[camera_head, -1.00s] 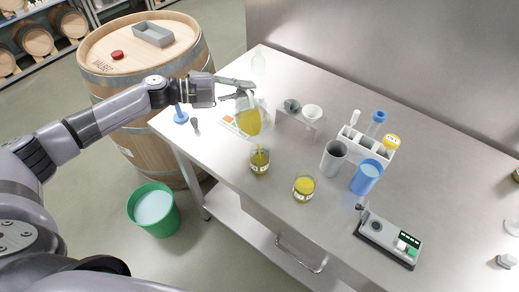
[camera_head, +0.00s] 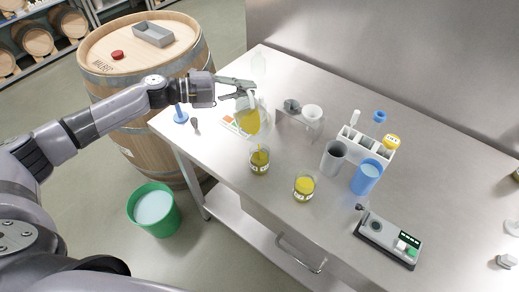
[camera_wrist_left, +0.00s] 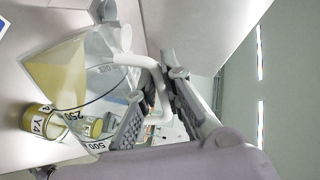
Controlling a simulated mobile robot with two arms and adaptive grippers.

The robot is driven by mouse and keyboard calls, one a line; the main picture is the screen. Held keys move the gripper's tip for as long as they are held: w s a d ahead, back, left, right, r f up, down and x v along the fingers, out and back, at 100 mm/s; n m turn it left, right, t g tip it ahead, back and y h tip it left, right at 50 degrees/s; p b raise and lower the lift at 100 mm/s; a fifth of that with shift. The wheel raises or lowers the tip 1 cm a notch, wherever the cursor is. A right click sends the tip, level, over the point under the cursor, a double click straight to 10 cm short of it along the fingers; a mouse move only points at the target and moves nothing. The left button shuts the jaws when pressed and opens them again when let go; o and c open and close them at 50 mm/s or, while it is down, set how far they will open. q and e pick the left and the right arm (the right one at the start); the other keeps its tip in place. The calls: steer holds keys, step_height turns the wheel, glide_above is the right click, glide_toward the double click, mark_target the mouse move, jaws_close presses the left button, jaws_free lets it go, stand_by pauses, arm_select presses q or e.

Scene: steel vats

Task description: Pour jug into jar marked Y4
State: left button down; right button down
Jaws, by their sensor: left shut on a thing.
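My left gripper (camera_head: 244,88) is shut on the handle of a clear jug (camera_head: 265,117) and holds it tilted above the table's far-left part. My right gripper is not in view.
A barrel (camera_head: 140,75) and green bucket (camera_head: 154,210) stand at the left.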

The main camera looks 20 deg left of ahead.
mark_target(240, 100)
arm_select(q)
steer(key=shift+r, duration=0.1)
steer(key=f, duration=0.1)
steer(key=w+f+n, duration=0.1)
steer(key=a+f+n, duration=0.1)
steer(key=shift+w+b, duration=0.25)
steer(key=shift+b, duration=0.1)
steer(key=shift+w+a+f+n+h, duration=0.2)
steer(key=shift+w+f+n+h, duration=0.1)
steer(key=shift+n, duration=0.1)
steer(key=shift+w+a+n, duration=0.1)
steer(key=shift+a+n, duration=0.05)
steer(key=shift+n, duration=0.45)
steer(key=w+a+f+n+h+b, duration=0.1)
steer(key=w+a+f+n+b, duration=0.1)
steer(key=w+f+n+b, duration=0.4)
steer(key=shift+s+a+r+n+g+h+b, duration=0.15)
steer(key=shift+a+r+n+h, duration=0.1)
steer(key=shift+r+n, duration=0.3)
steer(key=shift+s+a+r+n+g+h+b, duration=0.15)
steer(key=shift+a+r+n, duration=0.2)
steer(key=shift+r, duration=0.3)
steer(key=shift+a+r+n+g+h+b, duration=0.1)
steer(key=shift+a+r+n+h, duration=0.1)
steer(key=shift+r+n, duration=0.35)
steer(key=shift+r, duration=0.1)
